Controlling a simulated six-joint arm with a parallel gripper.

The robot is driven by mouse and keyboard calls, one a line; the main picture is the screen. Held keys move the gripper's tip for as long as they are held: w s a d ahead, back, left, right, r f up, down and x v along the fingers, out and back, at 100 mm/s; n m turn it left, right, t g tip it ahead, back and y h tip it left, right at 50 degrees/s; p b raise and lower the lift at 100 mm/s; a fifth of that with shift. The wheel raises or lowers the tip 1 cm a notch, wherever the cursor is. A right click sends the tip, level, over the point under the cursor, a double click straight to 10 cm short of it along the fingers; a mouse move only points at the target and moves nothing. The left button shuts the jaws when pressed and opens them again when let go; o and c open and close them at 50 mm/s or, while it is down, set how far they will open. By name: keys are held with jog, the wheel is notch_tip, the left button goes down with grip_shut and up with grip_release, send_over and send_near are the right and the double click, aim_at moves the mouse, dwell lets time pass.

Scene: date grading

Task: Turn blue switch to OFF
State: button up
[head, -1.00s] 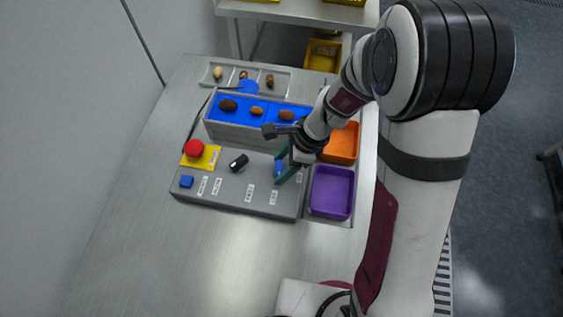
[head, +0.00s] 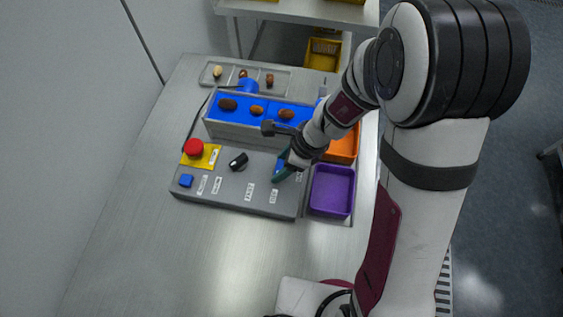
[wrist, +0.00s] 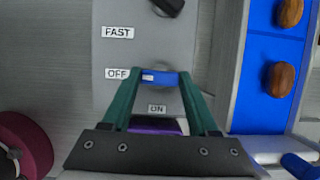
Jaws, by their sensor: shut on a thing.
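The blue switch (wrist: 162,77) is a short bar knob on the grey control panel (head: 228,188). In the wrist view it lies crosswise, and its white-marked end points left toward the OFF label (wrist: 117,73). The ON label (wrist: 157,109) is below it in that view. My gripper (wrist: 159,80) has its teal fingers at the two ends of the switch and is shut on it. In the head view the switch (head: 280,165) is partly hidden behind my gripper (head: 283,171).
A black knob (head: 238,162), a red button (head: 194,147) and a small blue button (head: 186,181) share the panel. Behind it is a blue-topped conveyor (head: 240,113) with several dates. Purple (head: 332,190) and orange (head: 344,147) bins stand right. The table front is clear.

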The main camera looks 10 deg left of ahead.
jog(key=o, duration=1.4)
jog(key=v, duration=1.5)
jog(key=shift+d+r, duration=0.25)
jog(key=shift+r, duration=0.1)
jog(key=s+d+n+h, duration=0.1)
jog(key=s+d+n, duration=0.1)
jog(key=s+n, duration=0.2)
jog(key=s+d+r+n, duration=0.1)
jog(key=s+d+n, duration=0.2)
jog(key=s, duration=0.4)
jog(key=s+d+n+h, duration=0.1)
jog(key=s+d+n, duration=0.1)
jog(key=s+n, duration=0.3)
jog(key=shift+s+d+r+n+h, duration=0.15)
jog(key=shift+s+d+n+h, duration=0.05)
jog(key=shift+s+n+h, duration=0.15)
